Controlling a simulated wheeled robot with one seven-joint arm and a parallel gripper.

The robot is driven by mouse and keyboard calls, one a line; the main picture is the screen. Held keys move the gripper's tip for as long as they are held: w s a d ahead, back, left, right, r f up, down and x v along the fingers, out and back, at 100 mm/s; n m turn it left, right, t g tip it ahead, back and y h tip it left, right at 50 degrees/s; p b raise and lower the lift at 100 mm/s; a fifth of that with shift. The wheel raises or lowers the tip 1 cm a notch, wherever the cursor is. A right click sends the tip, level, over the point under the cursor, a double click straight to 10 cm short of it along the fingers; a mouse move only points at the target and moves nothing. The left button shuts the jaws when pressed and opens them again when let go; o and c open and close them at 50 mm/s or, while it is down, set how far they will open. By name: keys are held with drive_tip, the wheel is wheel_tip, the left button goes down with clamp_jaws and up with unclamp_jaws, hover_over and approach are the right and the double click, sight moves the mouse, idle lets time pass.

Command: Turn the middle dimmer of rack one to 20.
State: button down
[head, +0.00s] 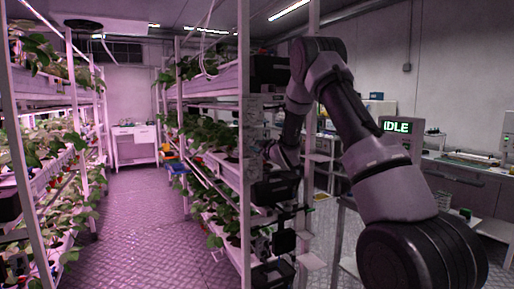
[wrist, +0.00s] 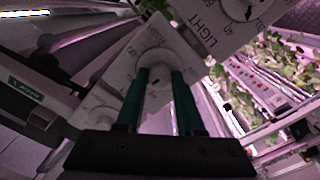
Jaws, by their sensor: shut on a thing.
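In the wrist view my gripper (wrist: 159,76) has its two teal fingers on either side of a round knob, shut on it. The knob sits on the middle dimmer plate (wrist: 128,66), a pale panel with a printed dial. My fingers cover part of the knob, and I cannot read its setting. Another dimmer plate (wrist: 206,28) marked LIGHT lies to the upper right with its own dial. A third plate (wrist: 97,103) shows partly at the lower left, behind my finger. In the head view my arm reaches the end of the plant rack (head: 244,120); the fingers cannot be made out there.
Dark boxes (head: 275,190) are mounted at the rack's end, close to my arm. A second plant rack (head: 42,180) stands at the left, with a clear aisle (head: 150,225) between. At the right are a bench (head: 465,177) and a screen reading IDLE (head: 397,128).

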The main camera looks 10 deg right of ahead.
drive_tip(key=n, duration=0.4)
drive_tip(key=shift+n, duration=0.4)
drive_tip(key=n, duration=0.3)
drive_tip(key=shift+a+n, duration=0.1)
drive_tip(key=shift+n, duration=0.2)
drive_tip(key=n, duration=0.8)
drive_tip(key=shift+f+n, duration=0.1)
drive_tip(key=shift+n, duration=0.2)
drive_tip(key=c, duration=0.5)
unclamp_jaws()
drive_tip(key=v, duration=1)
drive_tip(key=shift+s, duration=0.4)
